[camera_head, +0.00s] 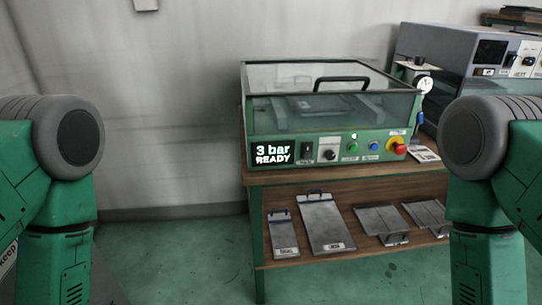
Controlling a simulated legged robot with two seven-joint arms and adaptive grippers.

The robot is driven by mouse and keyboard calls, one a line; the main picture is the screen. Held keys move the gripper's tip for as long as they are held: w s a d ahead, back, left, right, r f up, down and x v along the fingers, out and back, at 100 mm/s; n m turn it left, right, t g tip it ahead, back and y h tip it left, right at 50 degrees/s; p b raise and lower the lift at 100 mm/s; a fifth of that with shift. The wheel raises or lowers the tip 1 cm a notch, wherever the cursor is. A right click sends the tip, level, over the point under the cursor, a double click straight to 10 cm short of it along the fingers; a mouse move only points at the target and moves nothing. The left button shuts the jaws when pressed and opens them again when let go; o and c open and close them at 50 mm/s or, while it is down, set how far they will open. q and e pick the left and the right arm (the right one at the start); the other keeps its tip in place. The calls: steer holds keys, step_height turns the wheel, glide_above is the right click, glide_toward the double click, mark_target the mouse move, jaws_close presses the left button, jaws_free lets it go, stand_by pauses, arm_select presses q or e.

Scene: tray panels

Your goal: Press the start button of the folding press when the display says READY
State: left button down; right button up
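The folding press (310,142) stands on a wooden-topped bench, with its clear lid down and a black handle on it. Its display (272,153) reads "3 bar READY". On the green front panel are a black switch (307,150), a knob (327,155), a green button (353,147), a blue button (374,146) and a red emergency-stop knob (398,146) with a yellow surround. The labels are too small to read, so I cannot tell which is the start button. My arms show at the left and right edges; neither gripper is in view.
The bench top (300,176) has a narrow bare front edge. Several metal tray panels lie on the lower shelf (330,252). A gauge (424,84) sits at the press's right, and a grey machine (460,50) stands behind. The floor (175,262) between my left arm and the bench is clear.

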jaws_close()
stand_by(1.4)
